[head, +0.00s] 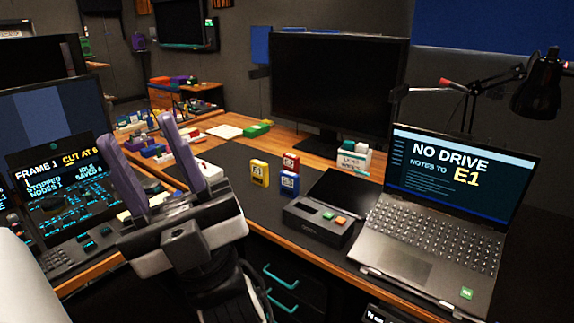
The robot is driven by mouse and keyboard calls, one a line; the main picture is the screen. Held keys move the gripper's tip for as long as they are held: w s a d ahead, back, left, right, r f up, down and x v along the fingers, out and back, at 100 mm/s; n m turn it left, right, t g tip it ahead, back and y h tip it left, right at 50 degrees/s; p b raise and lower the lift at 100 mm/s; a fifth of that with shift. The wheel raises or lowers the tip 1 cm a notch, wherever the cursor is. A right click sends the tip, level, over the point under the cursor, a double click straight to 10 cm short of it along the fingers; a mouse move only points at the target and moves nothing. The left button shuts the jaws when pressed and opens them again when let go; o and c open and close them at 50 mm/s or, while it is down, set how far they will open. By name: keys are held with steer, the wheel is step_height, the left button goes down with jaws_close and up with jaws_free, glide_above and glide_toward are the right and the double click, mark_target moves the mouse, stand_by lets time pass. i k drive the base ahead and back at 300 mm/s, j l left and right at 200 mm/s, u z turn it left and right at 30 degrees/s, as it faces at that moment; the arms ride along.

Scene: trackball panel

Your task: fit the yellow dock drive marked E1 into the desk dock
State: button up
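A yellow drive (259,173) stands upright on the dark desk mat, left of a red drive (290,160) and a blue drive (289,184). Its label is too small to read. A low black box (318,228) with a green and an orange button on top sits at the desk's front, left of the laptop; it looks like the desk dock.
The open laptop (420,235) reads "NO DRIVE, NOTES TO E1". A dark flat slab (350,188) lies behind the box. A labelled white container (353,160) stands behind the drives, before a large monitor (335,90). A console (60,195) is at left. The mat before the drives is clear.

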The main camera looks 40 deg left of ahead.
mark_target(304, 215)
steer(key=u, duration=1.25)
